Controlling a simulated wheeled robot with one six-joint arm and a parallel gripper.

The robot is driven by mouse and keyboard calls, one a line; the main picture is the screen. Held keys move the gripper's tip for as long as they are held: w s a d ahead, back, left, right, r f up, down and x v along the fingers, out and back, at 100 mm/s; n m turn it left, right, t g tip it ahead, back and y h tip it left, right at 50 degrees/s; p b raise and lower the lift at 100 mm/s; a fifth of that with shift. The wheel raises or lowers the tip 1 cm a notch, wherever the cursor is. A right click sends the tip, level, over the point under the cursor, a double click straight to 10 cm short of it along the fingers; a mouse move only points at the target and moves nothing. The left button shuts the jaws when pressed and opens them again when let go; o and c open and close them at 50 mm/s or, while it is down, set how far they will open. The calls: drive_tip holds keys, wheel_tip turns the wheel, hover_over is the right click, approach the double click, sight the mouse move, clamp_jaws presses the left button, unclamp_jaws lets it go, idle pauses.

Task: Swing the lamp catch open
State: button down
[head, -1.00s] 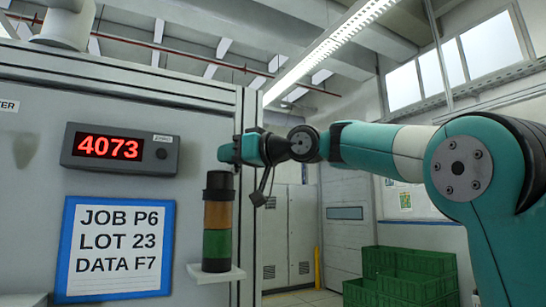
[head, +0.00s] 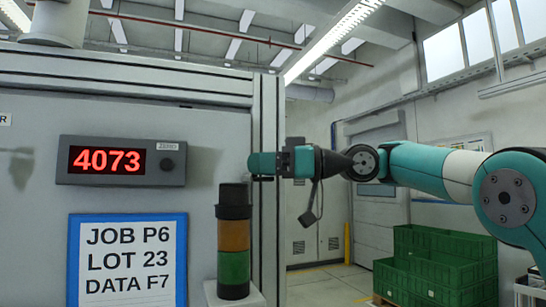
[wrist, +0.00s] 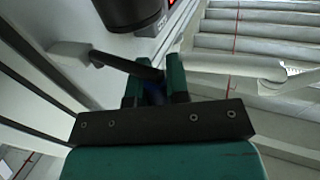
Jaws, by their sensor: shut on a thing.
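The stack lamp (head: 234,240), with a black cap, amber middle and green base, stands upright on a small shelf at the right end of the grey cabinet. Its black top also shows in the wrist view (wrist: 128,10). My gripper (head: 258,164) is just right of and above the lamp's top in the head view. In the wrist view its teal fingers (wrist: 156,88) are shut around the end of a dark lever, which looks like the lamp catch (wrist: 128,65). The lever runs from a pale mount at left to the fingers. The head view hides the catch.
A red-digit display (head: 120,161) reading 4073 and a blue-framed job card (head: 127,262) are on the cabinet face (head: 60,225), left of the lamp. Green crates (head: 440,265) are stacked at the right. Open floor lies between cabinet and crates.

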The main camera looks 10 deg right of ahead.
drive_tip(key=shift+r, duration=0.1)
drive_tip(key=c, duration=1.1)
unclamp_jaws()
drive_tip(key=shift+d, duration=0.1)
